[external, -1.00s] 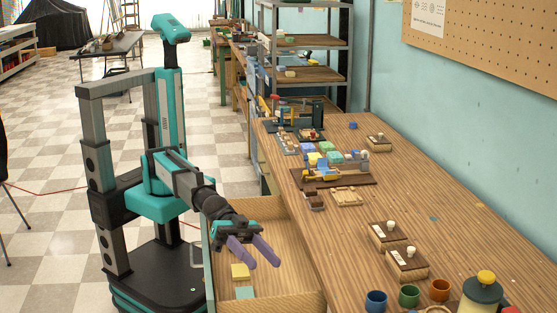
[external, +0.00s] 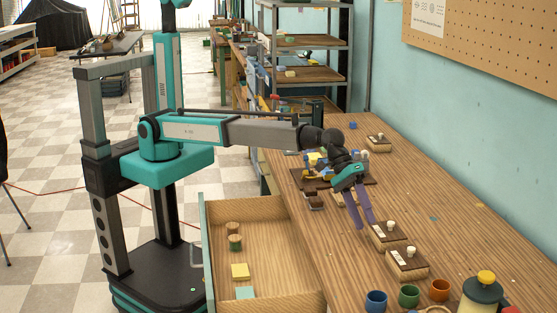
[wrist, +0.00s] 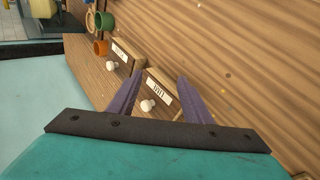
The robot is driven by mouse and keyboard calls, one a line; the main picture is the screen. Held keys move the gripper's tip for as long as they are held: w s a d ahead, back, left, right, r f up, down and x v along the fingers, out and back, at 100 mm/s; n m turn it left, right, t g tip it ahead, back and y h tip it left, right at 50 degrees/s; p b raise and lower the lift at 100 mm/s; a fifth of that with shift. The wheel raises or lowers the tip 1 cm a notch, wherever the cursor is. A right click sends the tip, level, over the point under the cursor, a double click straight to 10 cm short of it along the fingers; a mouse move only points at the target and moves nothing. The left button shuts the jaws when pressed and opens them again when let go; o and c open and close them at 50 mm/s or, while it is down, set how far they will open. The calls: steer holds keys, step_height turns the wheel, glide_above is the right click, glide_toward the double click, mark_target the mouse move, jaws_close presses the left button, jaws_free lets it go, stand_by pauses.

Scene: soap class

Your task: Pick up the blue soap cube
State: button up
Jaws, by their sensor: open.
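A small blue cube (external: 352,125) sits on the far part of the wooden workbench, left of a small knobbed box; whether it is soap is too small to tell. A pale blue-green block (external: 245,292) lies in the open drawer near its front. My gripper (external: 364,223) is above the bench, fingers pointing down, open with nothing between them. It is nearer the camera than the blue cube and well apart from both blue things. In the wrist view my open gripper (wrist: 160,80) shows over knobbed boxes, with neither blue thing visible. My arm hides part of the bench's middle.
Two knobbed wooden boxes (external: 388,235) (external: 407,262) stand close to my gripper. Cups (external: 409,295) and a yellow-capped container (external: 482,293) stand at the front. The drawer (external: 262,235) also holds a yellow block (external: 240,271) and brown-topped round pieces. The bench's right side is mostly clear.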

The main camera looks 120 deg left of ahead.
steer(key=s+a+r+n+g+h+p, duration=0.1)
steer(key=s+a+r+n+h+p, duration=0.2)
steer(key=s+a+r+p, duration=0.7)
steer(key=s+a+r+n+g+h+p, duration=0.15)
steer(key=a+r+h, duration=0.4)
steer(key=a, duration=1.05)
steer(key=s+a+r+n+g+h+p, duration=0.25)
steer(key=s+a+r+p, duration=0.3)
steer(key=a+r, duration=0.55)
steer(key=s+a+f+n+t+y+b, duration=0.1)
steer(key=s+a+f+n+t+b, duration=0.1)
steer(key=s+a+f+b, duration=0.4)
steer(key=s+a+f+n+t+y+b, duration=0.2)
steer(key=s+a+f+b, duration=0.5)
steer(key=a+f, duration=0.7)
steer(key=s+a+f+n+t+y+b, duration=0.1)
steer(key=s+a+f+n+t+b, duration=0.1)
steer(key=s+a+f+b, duration=0.4)
steer(key=shift+s+a+f+n+b, duration=0.15)
steer(key=shift+a+f+n+b, duration=0.25)
steer(key=shift+a+f+b, duration=1.2)
steer(key=shift+s+a+f+p, duration=0.15)
steer(key=shift+a+f+p, duration=0.2)
steer(key=shift+a, duration=0.1)
